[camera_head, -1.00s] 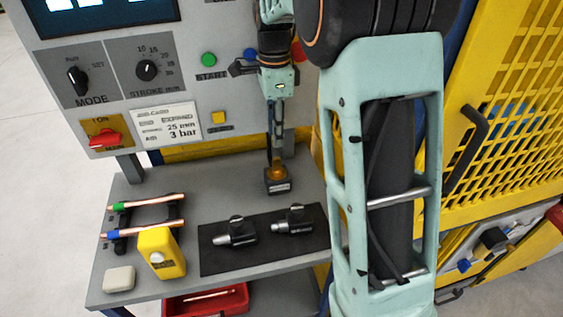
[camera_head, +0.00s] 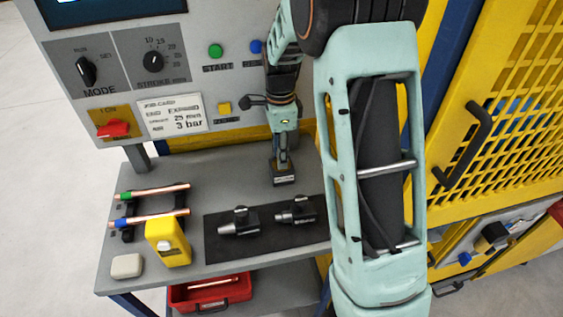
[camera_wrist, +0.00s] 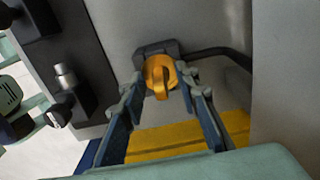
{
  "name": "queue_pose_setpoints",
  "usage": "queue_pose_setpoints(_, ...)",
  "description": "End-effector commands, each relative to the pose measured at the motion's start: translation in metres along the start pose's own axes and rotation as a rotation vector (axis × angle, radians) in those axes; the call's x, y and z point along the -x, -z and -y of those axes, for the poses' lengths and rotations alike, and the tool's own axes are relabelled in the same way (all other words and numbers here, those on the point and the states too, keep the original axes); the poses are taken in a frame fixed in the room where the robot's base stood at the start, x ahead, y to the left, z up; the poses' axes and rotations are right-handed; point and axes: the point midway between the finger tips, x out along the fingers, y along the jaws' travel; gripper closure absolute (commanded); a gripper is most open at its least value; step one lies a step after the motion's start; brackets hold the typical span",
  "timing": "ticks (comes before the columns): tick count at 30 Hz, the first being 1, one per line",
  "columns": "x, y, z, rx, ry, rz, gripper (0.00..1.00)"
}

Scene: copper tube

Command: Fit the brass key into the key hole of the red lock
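The brass key (camera_wrist: 160,75) shows in the wrist view as a ring-shaped bow standing in a small dark block (camera_wrist: 150,50). My gripper (camera_wrist: 161,88) is open, its two fingers on either side of the key, with the tips close to it; contact is not clear. In the head view my gripper (camera_head: 283,168) points down over the same block (camera_head: 284,181) at the back of the bench, and the key is hidden there. The red lock (camera_head: 113,129) sits on a yellow plate at the left of the grey panel. I cannot make out its key hole.
On the bench (camera_head: 190,260) are two copper tubes (camera_head: 150,192) on a rack, a yellow device (camera_head: 168,243), a pale block (camera_head: 127,266) and a black mat (camera_head: 262,245) with two dark tools. A red bin (camera_head: 210,291) is below. A yellow mesh guard (camera_head: 505,110) stands right.

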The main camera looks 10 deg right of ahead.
Motion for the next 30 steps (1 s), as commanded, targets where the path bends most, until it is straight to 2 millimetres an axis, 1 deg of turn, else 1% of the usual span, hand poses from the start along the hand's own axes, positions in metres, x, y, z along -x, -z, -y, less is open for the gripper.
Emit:
queue_pose_setpoints(2,0.0,0.0,0.0,0.0,0.0,0.0,0.72)
queue_pose_setpoints(9,0.001,0.0,0.0,0.0,0.0,0.0,0.99)
queue_pose_setpoints(10,0.001,0.0,0.0,0.0,0.0,0.0,1.0)
queue_pose_setpoints(23,0.002,0.0,0.0,0.0,0.001,0.0,1.0)
queue_pose_setpoints(26,0.006,0.0,0.001,0.0,0.002,0.0,1.0)
queue_pose_setpoints(30,0.02,0.0,0.001,0.0,0.003,0.0,1.0)
